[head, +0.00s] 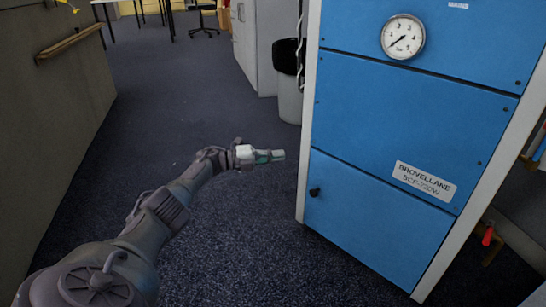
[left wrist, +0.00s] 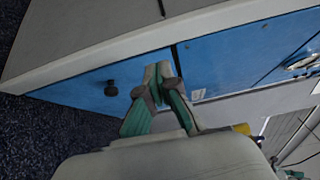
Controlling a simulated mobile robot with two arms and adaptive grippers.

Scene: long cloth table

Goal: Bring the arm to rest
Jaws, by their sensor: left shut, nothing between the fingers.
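My left gripper (head: 278,156) is stretched out over the dark carpet, just left of the blue cabinet (head: 390,130) in the head view. Its fingers are closed together with nothing between them. In the left wrist view the closed fingertips of the left gripper (left wrist: 163,72) show in front of the blue cabinet front (left wrist: 80,92), beside its black knob (left wrist: 111,89). I cannot tell the exact gap between the fingertips and the cabinet. My right gripper is not in view.
The cabinet bears a round gauge (head: 403,37) and a label (head: 424,181). A grey bin with a black liner (head: 289,95) stands behind it. A grey wall panel with a wooden rail (head: 69,43) is at left. The carpet (head: 165,110) between is clear. A red handle (head: 488,236) shows at right.

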